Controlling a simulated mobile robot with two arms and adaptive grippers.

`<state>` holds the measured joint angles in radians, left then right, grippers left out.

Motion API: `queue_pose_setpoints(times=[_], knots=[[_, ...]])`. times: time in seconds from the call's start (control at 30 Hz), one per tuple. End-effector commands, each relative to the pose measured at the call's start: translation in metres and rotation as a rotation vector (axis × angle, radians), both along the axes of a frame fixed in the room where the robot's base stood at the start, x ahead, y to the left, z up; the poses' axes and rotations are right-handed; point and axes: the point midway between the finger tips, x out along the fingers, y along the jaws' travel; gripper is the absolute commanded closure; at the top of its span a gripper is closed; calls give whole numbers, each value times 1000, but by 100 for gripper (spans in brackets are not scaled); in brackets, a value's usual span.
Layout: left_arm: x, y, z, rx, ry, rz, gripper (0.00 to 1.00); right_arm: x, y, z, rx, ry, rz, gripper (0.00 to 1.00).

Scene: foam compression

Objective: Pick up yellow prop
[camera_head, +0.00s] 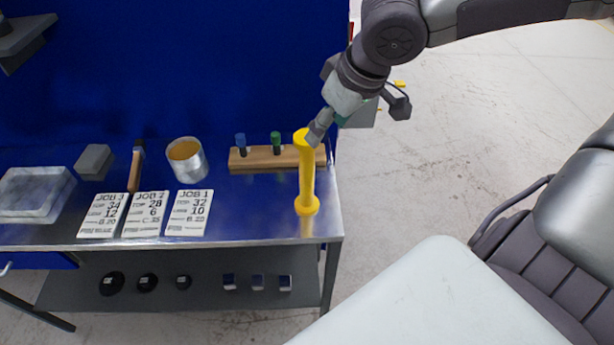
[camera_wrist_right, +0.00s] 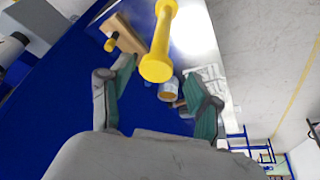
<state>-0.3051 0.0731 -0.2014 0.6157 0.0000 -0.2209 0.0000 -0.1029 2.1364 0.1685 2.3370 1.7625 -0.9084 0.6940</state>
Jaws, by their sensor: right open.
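The yellow prop (camera_head: 307,180) is a spool-like post with wide round ends, standing upright near the right end of the metal bench. My right gripper (camera_head: 358,118) is open above and to the right of it, with one finger overlapping the prop's top in the head view. In the right wrist view the yellow prop (camera_wrist_right: 161,42) lies ahead of and between the open fingers of my right gripper (camera_wrist_right: 157,88), and nothing is held. My left gripper is not in view.
A wooden block (camera_head: 255,160) with blue and green pegs stands just behind the prop. A metal cup (camera_head: 188,168), job cards (camera_head: 146,215), a hammer-like tool (camera_head: 135,168) and grey blocks (camera_head: 95,161) lie to the left. A blue panel (camera_head: 190,70) backs the bench.

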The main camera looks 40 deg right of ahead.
Motion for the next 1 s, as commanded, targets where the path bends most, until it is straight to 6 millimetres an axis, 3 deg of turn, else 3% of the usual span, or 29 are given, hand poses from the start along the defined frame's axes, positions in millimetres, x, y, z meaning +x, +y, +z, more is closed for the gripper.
queue_pose_setpoints(times=[0.1,0.3,0.53,0.8,1.0], knots=[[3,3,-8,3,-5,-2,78,9,1,-28,-1,6,0,38],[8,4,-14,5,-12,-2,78,23,4,-57,0,0,1,38],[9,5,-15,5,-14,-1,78,29,6,-70,1,-2,1,38],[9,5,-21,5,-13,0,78,45,10,-105,1,-1,1,38],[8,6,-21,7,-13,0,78,49,11,-111,3,-4,3,38]])
